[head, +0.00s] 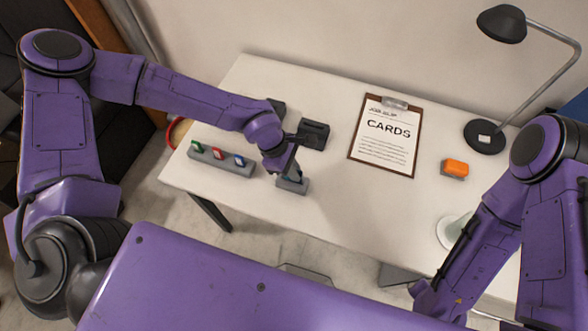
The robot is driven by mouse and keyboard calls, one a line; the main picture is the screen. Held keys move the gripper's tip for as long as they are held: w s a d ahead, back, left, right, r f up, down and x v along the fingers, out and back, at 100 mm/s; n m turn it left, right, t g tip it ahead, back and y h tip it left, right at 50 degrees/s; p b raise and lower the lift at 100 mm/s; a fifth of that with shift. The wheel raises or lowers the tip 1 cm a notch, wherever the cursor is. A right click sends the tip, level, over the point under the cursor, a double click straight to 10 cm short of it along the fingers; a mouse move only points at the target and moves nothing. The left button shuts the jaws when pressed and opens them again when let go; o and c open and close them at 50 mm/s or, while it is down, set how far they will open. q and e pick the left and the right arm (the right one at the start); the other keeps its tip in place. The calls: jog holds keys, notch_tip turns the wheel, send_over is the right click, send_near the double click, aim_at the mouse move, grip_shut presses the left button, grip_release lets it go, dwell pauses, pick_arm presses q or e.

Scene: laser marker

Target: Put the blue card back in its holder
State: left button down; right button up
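The blue card (239,161) stands in the right-hand slot of a long grey holder (221,167) at the table's left. A red card (218,153) and a green card (197,147) stand in the same holder. My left gripper (292,176) points down over a small grey block (291,186), to the right of the holder and apart from the blue card. Its fingers are small and partly covered by the wrist, so I cannot tell whether they are open or hold anything. My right gripper is out of view; only that arm shows at the right.
A dark device (313,134) stands behind my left gripper. A clipboard (383,137) reading CARDS lies mid-table. An orange-topped block (455,168), a desk lamp (503,26) and a pale round dish (449,232) are at the right. The table front between block and dish is clear.

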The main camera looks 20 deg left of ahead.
pick_arm(q)
jog(key=shift+r, duration=0.1)
jog(key=shift+f+b, duration=0.35)
jog(key=shift+f, duration=0.65)
dwell(0.4)
jog(key=c, duration=1.2)
grip_release()
jog(key=p+v, duration=0.2)
jog(key=v, duration=0.3)
jog(key=d+p+v, duration=0.1)
jog(key=p+v, duration=0.1)
jog(key=v, duration=0.3)
jog(key=d+r+p+v, duration=0.1)
jog(key=p+v, duration=0.1)
jog(key=v, duration=0.4)
jog(key=shift+s, duration=0.15)
